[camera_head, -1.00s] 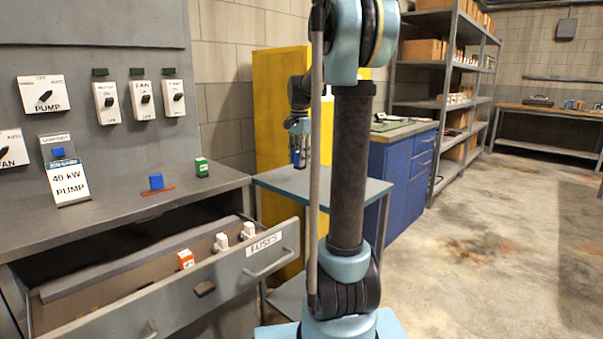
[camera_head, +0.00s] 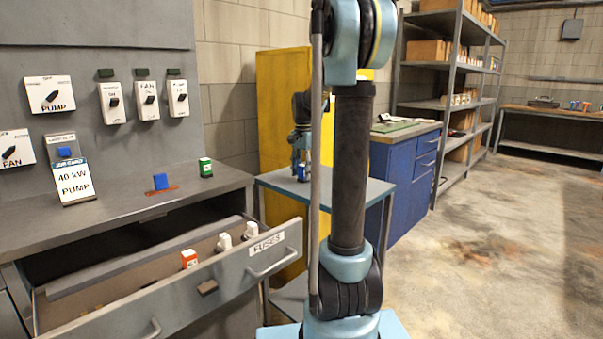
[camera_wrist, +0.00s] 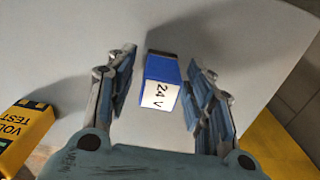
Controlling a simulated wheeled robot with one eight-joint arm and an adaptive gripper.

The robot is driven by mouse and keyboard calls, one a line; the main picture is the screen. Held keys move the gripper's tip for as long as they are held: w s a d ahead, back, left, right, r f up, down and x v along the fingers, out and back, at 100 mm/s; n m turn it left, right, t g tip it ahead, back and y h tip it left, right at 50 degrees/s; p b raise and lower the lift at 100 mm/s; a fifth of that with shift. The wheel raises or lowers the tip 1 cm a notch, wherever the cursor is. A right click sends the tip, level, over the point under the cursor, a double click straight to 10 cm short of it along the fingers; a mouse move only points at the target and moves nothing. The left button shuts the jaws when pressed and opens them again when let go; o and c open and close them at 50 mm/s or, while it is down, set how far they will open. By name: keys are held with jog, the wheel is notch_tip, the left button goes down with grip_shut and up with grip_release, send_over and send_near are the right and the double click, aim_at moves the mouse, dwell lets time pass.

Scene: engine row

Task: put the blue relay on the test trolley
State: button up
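A blue relay (camera_wrist: 161,82) with a white "24 V" label sits on the grey top of the test trolley (camera_head: 350,189). In the head view the blue relay (camera_head: 303,174) is small, just under my gripper (camera_head: 300,158). In the wrist view my gripper (camera_wrist: 163,88) is open, with one finger on each side of the relay and a visible gap on both sides. The relay's underside is hidden, but it appears to rest on the trolley top.
A yellow volt tester (camera_wrist: 22,130) lies near the relay in the wrist view. A yellow cabinet (camera_head: 278,115) stands behind the trolley. The open fuse drawer (camera_head: 235,275) juts out at the left. A green relay (camera_head: 206,167) is on the bench (camera_head: 110,209).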

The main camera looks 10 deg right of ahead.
aim_at(303, 165)
notch_tip(303, 165, up, 12)
dwell(0.9)
jog(key=shift+r, duration=0.1)
